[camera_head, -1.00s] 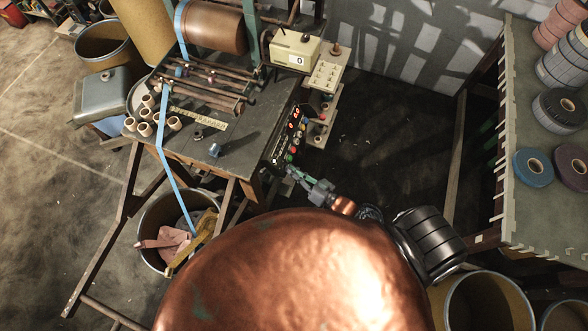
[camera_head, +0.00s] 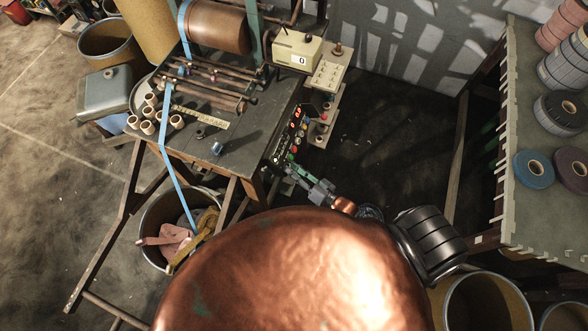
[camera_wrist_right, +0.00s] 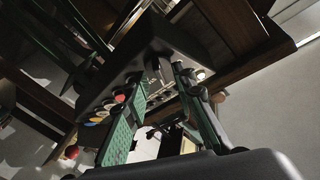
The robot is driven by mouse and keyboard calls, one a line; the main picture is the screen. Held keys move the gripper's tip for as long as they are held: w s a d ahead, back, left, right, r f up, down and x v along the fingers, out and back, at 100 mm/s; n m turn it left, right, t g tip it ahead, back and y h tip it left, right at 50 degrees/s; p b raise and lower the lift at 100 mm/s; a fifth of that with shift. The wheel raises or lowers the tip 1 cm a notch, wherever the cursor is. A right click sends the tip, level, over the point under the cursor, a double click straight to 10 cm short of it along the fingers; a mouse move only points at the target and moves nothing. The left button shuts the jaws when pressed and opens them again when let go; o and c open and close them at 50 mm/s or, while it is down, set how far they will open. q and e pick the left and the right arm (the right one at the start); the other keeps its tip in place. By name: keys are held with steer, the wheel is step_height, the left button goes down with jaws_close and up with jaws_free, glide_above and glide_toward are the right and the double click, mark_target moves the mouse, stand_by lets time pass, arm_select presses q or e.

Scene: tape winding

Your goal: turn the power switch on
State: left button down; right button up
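The black control panel (camera_head: 284,148) is fixed to the right side of the workbench, with red lit digits and coloured buttons. My right gripper (camera_head: 290,169) is at the panel's near, lower end. In the right wrist view, its two green-padded fingers (camera_wrist_right: 160,80) stand apart, tips close to the dark panel housing (camera_wrist_right: 153,44). A small dark lever-like part (camera_wrist_right: 158,70) shows between the tips; I cannot tell for sure that it is the power switch, or whether the fingers touch it. Several coloured buttons (camera_wrist_right: 119,98) lie beside the left finger. My left gripper is out of view.
The workbench (camera_head: 245,143) carries paper cores (camera_head: 148,126) and a copper-coloured roller (camera_head: 217,30). A beige counter box (camera_head: 296,50) stands behind the panel. A bin (camera_head: 152,215) is below. A table with tape rolls (camera_head: 533,168) is at right. Dark floor between is clear.

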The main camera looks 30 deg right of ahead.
steer(key=v, duration=1.2)
stand_by(0.4)
steer(key=s+d+f+n+g+h, duration=0.1)
steer(key=s+d+f+g+h, duration=0.15)
steer(key=f, duration=0.55)
steer(key=s+d+f+g+h, duration=0.1)
steer(key=s+d+f+g, duration=0.15)
steer(key=f, duration=0.65)
steer(key=s+d+f+n+g+h, duration=0.1)
steer(key=s+d+f+g+h, duration=0.15)
steer(key=f, duration=0.55)
steer(key=s+f+g, duration=0.2)
steer(key=s+f, duration=0.3)
steer(key=s, duration=0.3)
steer(key=s+a+f+g, duration=0.1)
steer(key=s+f+g, duration=0.2)
steer(key=s, duration=0.6)
steer(key=s+f+n+g+h, duration=0.1)
steer(key=s+f+g, duration=0.2)
steer(key=s+f, duration=0.3)
steer(key=s, duration=0.3)
steer(key=shift+a+f, duration=0.25)
steer(key=shift+f, duration=0.05)
